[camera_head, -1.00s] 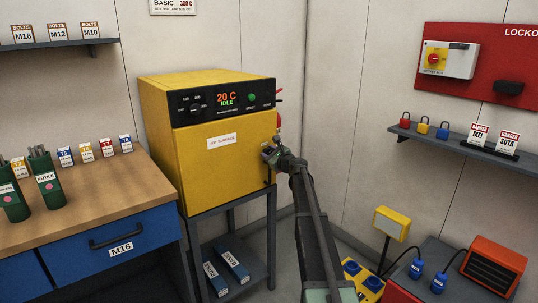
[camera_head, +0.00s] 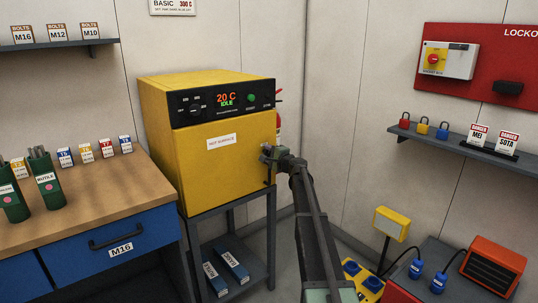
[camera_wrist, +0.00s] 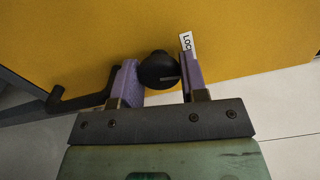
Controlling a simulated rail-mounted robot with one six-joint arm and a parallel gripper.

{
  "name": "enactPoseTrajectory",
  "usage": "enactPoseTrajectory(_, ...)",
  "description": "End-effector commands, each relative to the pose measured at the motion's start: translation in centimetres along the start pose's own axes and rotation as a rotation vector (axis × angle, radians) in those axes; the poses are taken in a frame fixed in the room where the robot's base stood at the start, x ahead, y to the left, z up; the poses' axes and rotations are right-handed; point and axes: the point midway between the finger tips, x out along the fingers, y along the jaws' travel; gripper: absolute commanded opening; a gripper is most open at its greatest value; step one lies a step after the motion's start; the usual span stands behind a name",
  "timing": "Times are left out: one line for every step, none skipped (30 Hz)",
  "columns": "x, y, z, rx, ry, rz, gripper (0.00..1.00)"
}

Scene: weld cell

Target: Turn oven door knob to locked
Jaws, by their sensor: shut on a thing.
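The yellow oven (camera_head: 225,160) stands on a grey stand, its door closed. The round black door knob (camera_wrist: 159,70) is between the two purple fingers of my gripper (camera_wrist: 160,80) in the wrist view. My gripper (camera_head: 268,154) is shut on the knob at the right side of the door, and hides the knob in the head view. A white label (camera_wrist: 186,41) reading "LOC" is beside the right finger, the rest of it covered. A light mark on the knob points toward the right finger.
A black door handle (camera_wrist: 82,100) is left of the gripper in the wrist view. The oven's control panel (camera_head: 222,103) shows 20 C and IDLE. A workbench (camera_head: 85,195) stands at the left. A yellow lamp (camera_head: 391,222) and an orange heater (camera_head: 494,266) are at the lower right.

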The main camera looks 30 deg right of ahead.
Motion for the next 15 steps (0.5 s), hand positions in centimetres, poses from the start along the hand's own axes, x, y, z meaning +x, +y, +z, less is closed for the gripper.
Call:
enactPoseTrajectory(0.00, -0.01, 0.00, -0.027, 0.000, 0.000, 0.16)
enactPoseTrajectory(0.00, -0.02, 0.00, -0.044, 0.000, 0.000, 0.16)
enactPoseTrajectory(0.00, -0.02, 0.00, -0.067, 0.000, 0.000, 0.16)
enactPoseTrajectory(0.00, -0.02, 0.00, -0.082, 0.000, 0.000, 0.16)
enactPoseTrajectory(0.00, -0.02, 0.00, -0.097, 0.000, 0.000, 0.16)
enactPoseTrajectory(0.00, -0.03, 0.01, -0.113, 0.000, 0.000, 0.16)
enactPoseTrajectory(0.00, -0.03, 0.00, -0.125, 0.000, 0.000, 0.16)
enactPoseTrajectory(0.00, -0.03, 0.00, -0.135, 0.000, 0.000, 0.16)
enactPoseTrajectory(0.00, -0.03, 0.00, -0.147, 0.000, 0.000, 0.16)
enactPoseTrajectory(0.00, -0.03, 0.00, -0.155, 0.000, 0.000, 0.16)
enactPoseTrajectory(0.00, -0.03, 0.00, -0.161, 0.000, 0.000, 0.16)
enactPoseTrajectory(0.00, -0.03, 0.00, -0.168, 0.000, 0.000, 0.16)
enactPoseTrajectory(0.00, -0.03, 0.00, -0.173, 0.000, 0.000, 0.16)
enactPoseTrajectory(0.00, -0.03, 0.00, -0.177, 0.000, 0.000, 0.16)
enactPoseTrajectory(0.00, -0.03, 0.01, -0.180, 0.000, 0.000, 0.17)
